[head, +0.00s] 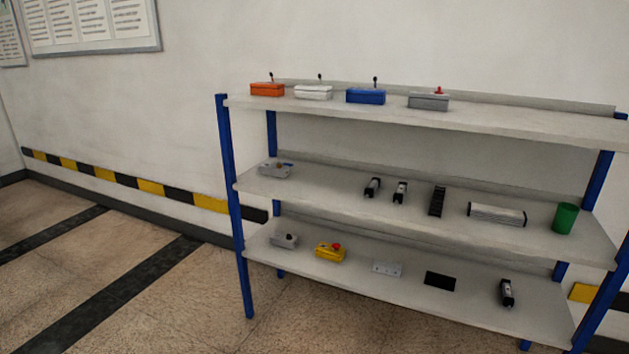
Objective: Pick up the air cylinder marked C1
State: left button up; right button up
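Several parts that look like air cylinders sit on a shelf rack in the head view. Two small silver ones with black ends stand side by side on the middle shelf, a left one (372,187) and a right one (400,192). A larger silver, block-like body with dark ends (497,214) lies further right on that shelf. Another small black-and-silver cylinder (507,292) lies on the bottom shelf at the right. No marking is legible, so I cannot tell which is C1. Neither of my grippers is in view.
The rack has blue posts (236,200). A black ribbed block (437,201) and green cup (565,218) share the middle shelf. Coloured boxes, such as a blue one (366,96), line the top shelf. The bottom shelf holds a yellow box (330,253). Floor at left is clear.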

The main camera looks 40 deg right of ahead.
aim_at(368, 191)
jog(key=u, duration=0.35)
jog(key=i, duration=2)
jog(key=z, duration=1.15)
jog(key=i, duration=1.05)
jog(key=z, duration=1.1)
